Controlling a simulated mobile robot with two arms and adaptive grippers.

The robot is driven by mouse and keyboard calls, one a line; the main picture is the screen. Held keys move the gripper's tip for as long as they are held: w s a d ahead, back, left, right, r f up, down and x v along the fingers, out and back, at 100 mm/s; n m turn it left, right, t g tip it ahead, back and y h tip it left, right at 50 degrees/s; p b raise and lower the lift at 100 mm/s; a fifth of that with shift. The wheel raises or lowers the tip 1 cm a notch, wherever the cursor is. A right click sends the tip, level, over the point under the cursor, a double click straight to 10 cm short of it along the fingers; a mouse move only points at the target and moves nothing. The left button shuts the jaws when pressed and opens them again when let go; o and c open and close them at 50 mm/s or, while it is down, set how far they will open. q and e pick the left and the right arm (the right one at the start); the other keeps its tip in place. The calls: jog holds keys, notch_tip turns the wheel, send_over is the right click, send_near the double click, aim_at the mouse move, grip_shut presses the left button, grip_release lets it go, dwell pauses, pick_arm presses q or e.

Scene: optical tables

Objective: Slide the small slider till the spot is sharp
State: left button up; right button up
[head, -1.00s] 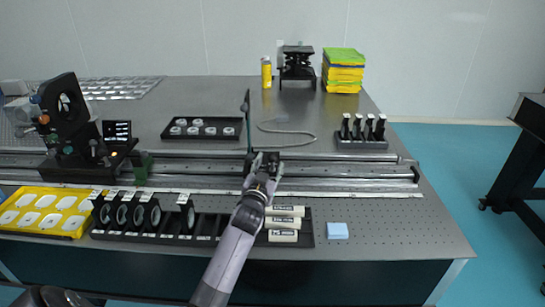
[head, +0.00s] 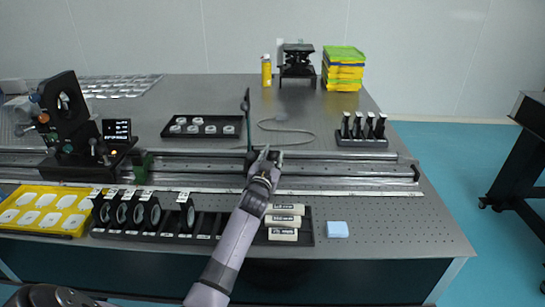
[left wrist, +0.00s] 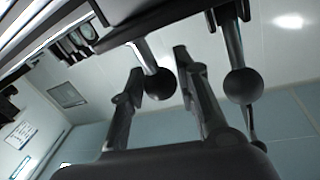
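A thin upright dark plate (head: 246,115) stands on the rail (head: 330,165) near the middle of the table; its foot, probably the small slider, is partly hidden by my left gripper. My left gripper (head: 269,154) is at the rail, just right of the plate's foot. In the left wrist view the two fingers (left wrist: 160,62) are apart, with a black ball knob (left wrist: 160,86) showing between them; I cannot tell whether they touch it. A second ball knob (left wrist: 243,84) hangs to the right. No light spot can be made out. My right gripper is not in view.
A black optical mount (head: 65,105) and a small lit display (head: 117,131) stand on the left. A black tray (head: 200,127) lies behind the rail. In front are a yellow tray (head: 42,192), a lens rack (head: 165,234) and a blue block (head: 337,229). The rail's right part looks clear.

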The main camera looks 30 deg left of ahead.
pick_arm(q)
grip_shut()
dwell(0.4)
